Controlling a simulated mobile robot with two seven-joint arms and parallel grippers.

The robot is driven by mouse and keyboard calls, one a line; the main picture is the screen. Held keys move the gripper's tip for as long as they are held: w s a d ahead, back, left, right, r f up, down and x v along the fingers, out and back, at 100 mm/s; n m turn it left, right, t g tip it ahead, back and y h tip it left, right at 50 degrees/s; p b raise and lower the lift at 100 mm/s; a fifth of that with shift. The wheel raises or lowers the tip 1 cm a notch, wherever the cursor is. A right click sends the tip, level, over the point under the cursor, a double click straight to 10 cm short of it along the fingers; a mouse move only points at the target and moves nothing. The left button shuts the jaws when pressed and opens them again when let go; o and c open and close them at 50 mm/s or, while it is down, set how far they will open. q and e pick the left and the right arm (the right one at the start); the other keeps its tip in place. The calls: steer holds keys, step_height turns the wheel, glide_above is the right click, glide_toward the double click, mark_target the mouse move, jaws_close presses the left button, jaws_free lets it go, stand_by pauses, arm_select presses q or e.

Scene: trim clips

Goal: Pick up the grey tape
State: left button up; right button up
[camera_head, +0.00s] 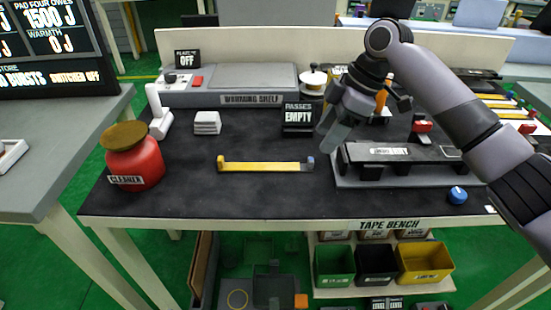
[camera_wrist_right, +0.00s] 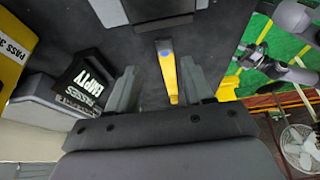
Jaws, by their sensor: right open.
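My right gripper (camera_head: 335,128) hangs above the bench, left of the grey fixture. In the right wrist view (camera_wrist_right: 160,78) its two grey fingers are apart with nothing held between them. I cannot single out a grey tape for sure. A pale roll (camera_head: 314,78) stands at the back, behind the gripper. A yellow strip (camera_head: 265,166) with a greyish right end lies on the dark mat, a clip at each end. My left gripper is not in view.
A grey fixture (camera_head: 390,180) with a black bar stands at right, a blue knob (camera_head: 457,195) before it. The black "EMPTY" sign (camera_head: 298,116) is close to the gripper. A red cleaner jar (camera_head: 135,160) stands at left. The mat's front middle is clear.

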mark_target(312, 159)
steer(key=x, duration=0.4)
steer(key=shift+s+a+f, duration=0.15)
steer(key=shift+s+f, duration=0.25)
steer(key=shift+a+f, duration=0.25)
steer(key=shift+f, duration=0.25)
jaws_close()
